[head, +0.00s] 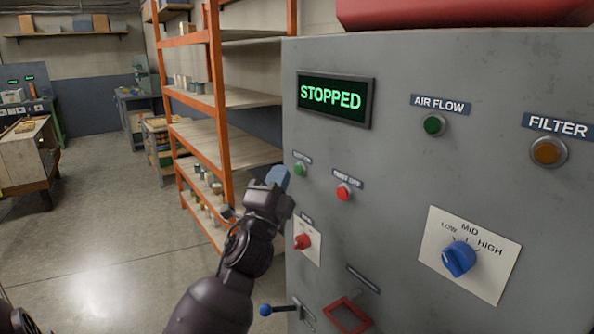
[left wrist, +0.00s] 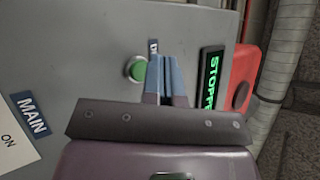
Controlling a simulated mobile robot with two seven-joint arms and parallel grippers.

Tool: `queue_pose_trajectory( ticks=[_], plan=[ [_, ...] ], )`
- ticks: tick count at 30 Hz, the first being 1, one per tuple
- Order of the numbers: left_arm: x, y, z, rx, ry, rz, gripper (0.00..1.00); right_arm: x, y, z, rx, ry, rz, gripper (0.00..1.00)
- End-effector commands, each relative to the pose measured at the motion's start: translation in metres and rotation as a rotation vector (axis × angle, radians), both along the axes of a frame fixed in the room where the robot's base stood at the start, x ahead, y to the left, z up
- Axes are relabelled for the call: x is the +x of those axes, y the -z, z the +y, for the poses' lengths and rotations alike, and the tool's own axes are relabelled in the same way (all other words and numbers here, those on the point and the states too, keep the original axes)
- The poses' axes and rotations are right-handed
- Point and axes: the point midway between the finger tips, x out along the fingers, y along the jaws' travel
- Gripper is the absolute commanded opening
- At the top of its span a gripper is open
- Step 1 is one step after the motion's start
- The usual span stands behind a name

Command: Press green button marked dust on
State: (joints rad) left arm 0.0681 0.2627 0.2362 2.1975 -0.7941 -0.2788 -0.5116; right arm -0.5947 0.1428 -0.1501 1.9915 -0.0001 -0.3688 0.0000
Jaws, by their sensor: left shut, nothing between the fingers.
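The green button (head: 300,170) sits on the grey control panel (head: 400,150), below the display and under a small dark label that is too small to read surely. In the left wrist view the green button (left wrist: 136,68) stands out from the panel beside the fingertips, its label partly hidden by them. My left gripper (head: 279,176) is shut and empty, its blue-grey fingertips just left of the button in the head view. In the left wrist view the left gripper (left wrist: 165,65) points at the panel; I cannot tell the remaining gap. My right gripper is out of view.
A red button (head: 343,192) is right of the green one. The display (head: 334,99) reads STOPPED. Below are a red knob (head: 302,242), a blue-tipped lever (head: 267,310) and a blue dial (head: 458,258). An orange shelf rack (head: 217,110) stands behind the panel's left edge.

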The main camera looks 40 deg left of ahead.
Motion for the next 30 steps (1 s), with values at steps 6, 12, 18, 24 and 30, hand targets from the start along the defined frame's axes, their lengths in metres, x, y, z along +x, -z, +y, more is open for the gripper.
queue_pose_trajectory(
  ticks=[6,12,18,24,30],
  plan=[
    [0.0000,0.0000,0.0000,0.000,0.000,0.000,0.00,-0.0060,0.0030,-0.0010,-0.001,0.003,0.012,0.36],
    [0.0000,0.0000,0.0000,0.000,0.000,0.000,0.00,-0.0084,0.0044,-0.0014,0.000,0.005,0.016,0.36],
    [0.0017,-0.0001,-0.0006,0.000,0.000,0.000,0.00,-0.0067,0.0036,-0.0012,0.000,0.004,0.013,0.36],
    [0.0076,0.0002,-0.0021,-0.001,0.001,0.000,0.00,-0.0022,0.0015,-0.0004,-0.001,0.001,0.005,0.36],
    [0.0084,0.0002,-0.0024,0.000,0.000,0.000,0.00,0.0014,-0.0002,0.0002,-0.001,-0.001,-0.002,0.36]
  ],
)
